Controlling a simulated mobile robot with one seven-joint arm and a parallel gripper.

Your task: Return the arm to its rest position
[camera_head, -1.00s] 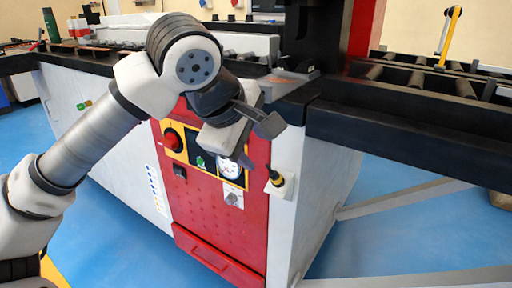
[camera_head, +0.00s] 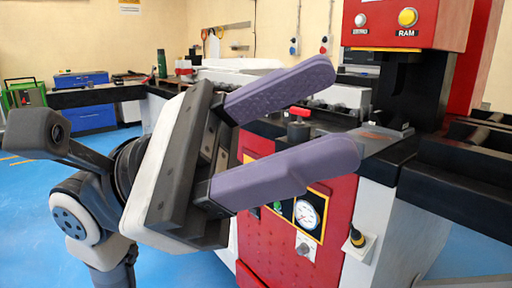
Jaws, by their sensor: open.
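My gripper (camera_head: 308,128) is large and close to the head camera, in the middle of the picture. Its two purple fingers point right and are spread apart, with nothing between them. My arm (camera_head: 95,205) comes up from the lower left and folds back behind the gripper body. The gripper is in front of the bender and hides part of its red panel. I cannot tell its exact distance from the bender; no contact shows.
The red panel (camera_head: 275,235) has a gauge (camera_head: 307,214). Above right is a red ram head (camera_head: 405,22) with buttons. A black roller bench (camera_head: 465,170) runs right. Blue boxes (camera_head: 82,79) stand at the back left. Blue floor (camera_head: 30,220) is free at left.

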